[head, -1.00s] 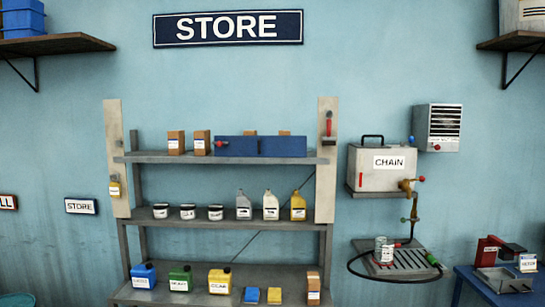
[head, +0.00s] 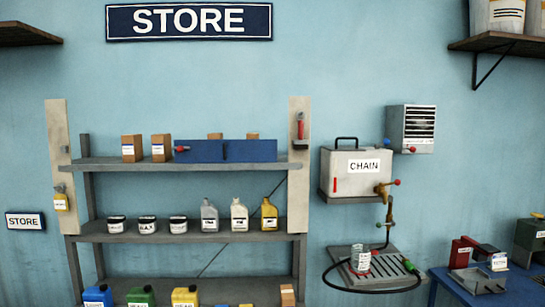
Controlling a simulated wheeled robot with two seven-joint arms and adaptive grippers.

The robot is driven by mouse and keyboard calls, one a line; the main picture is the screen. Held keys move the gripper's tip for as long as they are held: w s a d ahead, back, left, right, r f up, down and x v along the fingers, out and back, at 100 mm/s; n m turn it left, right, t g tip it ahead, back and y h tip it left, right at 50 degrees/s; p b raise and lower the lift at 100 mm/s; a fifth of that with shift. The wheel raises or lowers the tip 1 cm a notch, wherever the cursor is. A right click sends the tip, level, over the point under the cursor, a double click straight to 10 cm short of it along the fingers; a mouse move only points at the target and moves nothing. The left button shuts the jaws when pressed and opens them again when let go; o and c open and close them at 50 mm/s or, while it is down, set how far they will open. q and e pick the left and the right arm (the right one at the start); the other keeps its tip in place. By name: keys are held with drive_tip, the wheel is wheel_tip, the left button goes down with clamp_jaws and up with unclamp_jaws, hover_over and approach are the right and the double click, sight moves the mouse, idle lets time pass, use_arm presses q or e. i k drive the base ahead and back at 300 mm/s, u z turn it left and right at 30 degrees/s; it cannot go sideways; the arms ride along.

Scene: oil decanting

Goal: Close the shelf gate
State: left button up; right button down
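The shelf gate appears to be the blue panel (head: 250,151) along the front of the top shelf (head: 110,163). It covers the right part of that shelf and has a red knob (head: 181,149) at its left end and a dark upright piece near its middle. Two brown cartons (head: 131,148) stand uncovered to its left. The tops of two more cartons (head: 215,136) show behind it. A red-handled fitting (head: 300,126) is on the right post (head: 299,190). Neither of my grippers is in view.
The middle shelf (head: 150,236) holds jars and bottles; cans (head: 141,297) stand below. Right of the shelf are the CHAIN tank (head: 345,181), a drip tray with a hose (head: 388,268) and a blue table (head: 455,284). A yellow-tagged item (head: 61,201) hangs on the left post.

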sight(251, 151)
drive_tip(key=z, duration=0.1)
drive_tip(key=i, duration=0.65)
drive_tip(key=u, duration=0.7)
drive_tip(key=i, duration=0.6)
drive_tip(key=u, duration=0.65)
